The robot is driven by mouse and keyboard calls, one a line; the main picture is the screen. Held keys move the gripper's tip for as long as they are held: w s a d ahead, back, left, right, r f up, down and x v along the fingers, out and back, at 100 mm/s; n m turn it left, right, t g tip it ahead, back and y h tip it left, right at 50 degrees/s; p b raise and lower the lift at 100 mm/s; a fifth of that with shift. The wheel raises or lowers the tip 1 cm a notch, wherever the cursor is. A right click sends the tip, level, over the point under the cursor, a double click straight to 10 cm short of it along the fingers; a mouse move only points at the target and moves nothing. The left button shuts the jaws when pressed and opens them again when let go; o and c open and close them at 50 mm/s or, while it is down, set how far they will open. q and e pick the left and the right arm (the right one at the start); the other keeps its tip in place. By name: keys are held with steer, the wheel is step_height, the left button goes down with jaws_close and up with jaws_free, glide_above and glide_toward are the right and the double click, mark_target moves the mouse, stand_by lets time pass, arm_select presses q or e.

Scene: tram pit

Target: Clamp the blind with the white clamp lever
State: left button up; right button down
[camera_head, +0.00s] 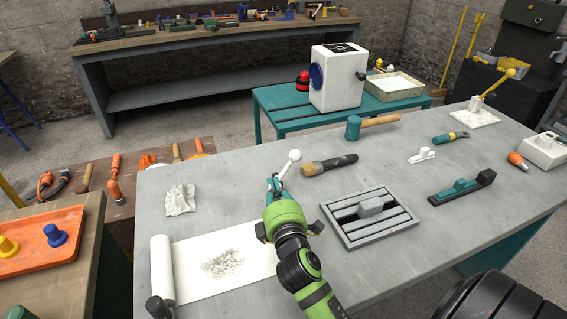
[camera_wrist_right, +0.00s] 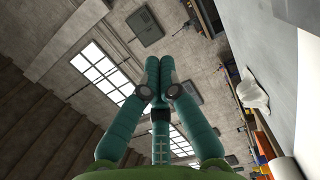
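A white sheet with a grey speckled patch, which seems to be the blind (camera_head: 205,264), lies flat on the grey table, with its rolled end (camera_head: 162,268) at the left. A white ball-ended lever (camera_head: 292,158) stands tilted just behind my right gripper (camera_head: 273,183). The gripper is at the sheet's right end, its green wrist hiding the lever's foot. In the right wrist view the teal fingers (camera_wrist_right: 156,78) meet at their tips, with nothing seen between them. Whether they touch the lever I cannot tell. My left gripper is not in view.
A slatted grey frame (camera_head: 352,238), a brush (camera_head: 330,164) and a teal mallet (camera_head: 372,122) lie right of the gripper. A crumpled white cloth (camera_head: 180,200) lies to the left. A yellow-knobbed lever (camera_head: 497,84) stands at the far right.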

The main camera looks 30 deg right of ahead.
mark_target(291, 161)
steer(key=p+x, duration=0.1)
steer(key=x, duration=0.5)
steer(key=shift+m, duration=0.8)
steer(key=shift+s+d+f+p, duration=0.2)
steer(key=shift+d+p, duration=0.15)
steer(key=shift+d, duration=0.75)
steer(key=shift+s+d+f+p, duration=0.15)
steer(key=shift+d+p, duration=0.25)
steer(key=shift+d, duration=0.7)
steer(key=shift+s+d+f+p, duration=0.1)
steer(key=shift+d+f+p, duration=0.2)
steer(key=shift+d, duration=0.85)
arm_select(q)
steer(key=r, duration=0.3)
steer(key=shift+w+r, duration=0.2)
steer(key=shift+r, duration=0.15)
arm_select(e)
steer(key=shift+r, duration=0.1)
steer(key=shift+w+a, duration=0.1)
